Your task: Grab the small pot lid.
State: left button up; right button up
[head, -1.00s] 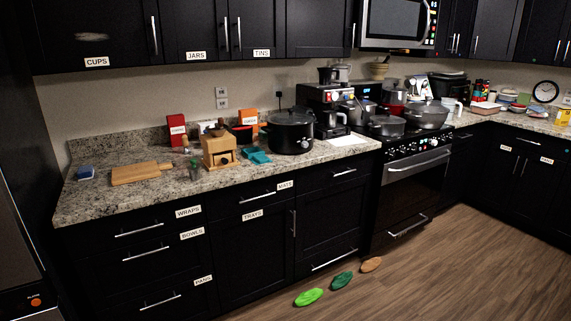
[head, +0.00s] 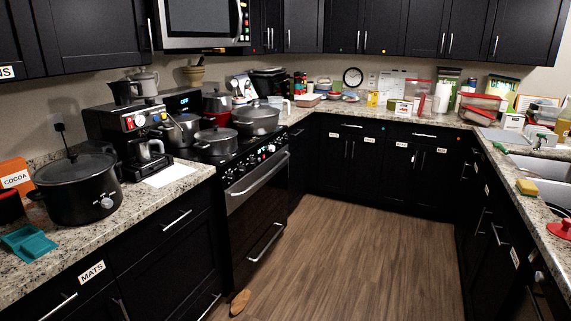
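Several pots stand on the stove (head: 247,155). A small grey pot (head: 216,146) at the front left has a lid (head: 215,133) with a knob on top. A wider grey pot (head: 257,122) behind it to the right also has a lid (head: 257,106). An open-looking pot (head: 181,130) with a utensil stands at the left, and a red pot (head: 217,102) stands at the back. I cannot tell for certain which lid is the small pot lid. Neither of my grippers is in view.
A black slow cooker (head: 80,188) and a coffee machine (head: 125,135) stand on the left counter. The right counter holds a sink (head: 540,165), a yellow sponge (head: 526,187) and a red item (head: 560,229). The wooden floor (head: 345,235) is mostly clear; a brown oval (head: 240,302) lies near the stove.

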aim_at(255, 109)
jog(key=i+l+z, duration=0.1)
jog(key=i+z, duration=0.15)
jog(key=i, duration=1.45)
